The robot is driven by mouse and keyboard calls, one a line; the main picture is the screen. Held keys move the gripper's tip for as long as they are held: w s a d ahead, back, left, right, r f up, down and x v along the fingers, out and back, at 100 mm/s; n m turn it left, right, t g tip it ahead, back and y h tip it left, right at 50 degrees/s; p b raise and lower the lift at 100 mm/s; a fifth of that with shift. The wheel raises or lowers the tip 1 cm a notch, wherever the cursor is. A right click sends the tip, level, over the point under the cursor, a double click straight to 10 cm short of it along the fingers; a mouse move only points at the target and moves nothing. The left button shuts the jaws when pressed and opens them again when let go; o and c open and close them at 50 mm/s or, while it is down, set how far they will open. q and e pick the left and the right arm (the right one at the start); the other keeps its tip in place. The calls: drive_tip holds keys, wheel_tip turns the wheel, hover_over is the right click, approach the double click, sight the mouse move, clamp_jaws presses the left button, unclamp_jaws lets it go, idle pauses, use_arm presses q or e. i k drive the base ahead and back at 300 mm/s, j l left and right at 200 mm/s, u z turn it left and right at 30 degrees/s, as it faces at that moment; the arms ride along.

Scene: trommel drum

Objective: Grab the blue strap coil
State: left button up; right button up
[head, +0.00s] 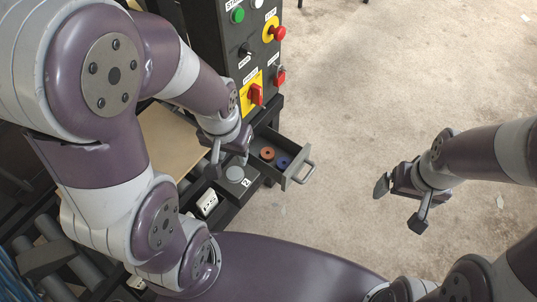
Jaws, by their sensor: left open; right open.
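The blue strap coil (283,161) lies in a small open drawer (292,180) below the control panel. An orange coil (267,153) lies beside it on the left in the same drawer. My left gripper (226,166) is open and empty, just left of the drawer and apart from the blue coil. My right gripper (399,205) is open and empty over the floor, well to the right of the drawer.
The control panel (262,60) with buttons and red switches stands behind the drawer. The drawer's handle (304,173) sticks out to the right. A tan board (165,140) lies behind my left arm. The floor (385,90) on the right is clear.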

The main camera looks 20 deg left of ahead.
sight(283, 163)
drive_tip(key=i+l+u, duration=0.35)
drive_tip(key=l, duration=0.25)
drive_tip(key=i+l+u, duration=0.15)
drive_tip(key=i+l, duration=0.15)
drive_tip(key=i+l+u, duration=0.2)
drive_tip(key=l, duration=0.2)
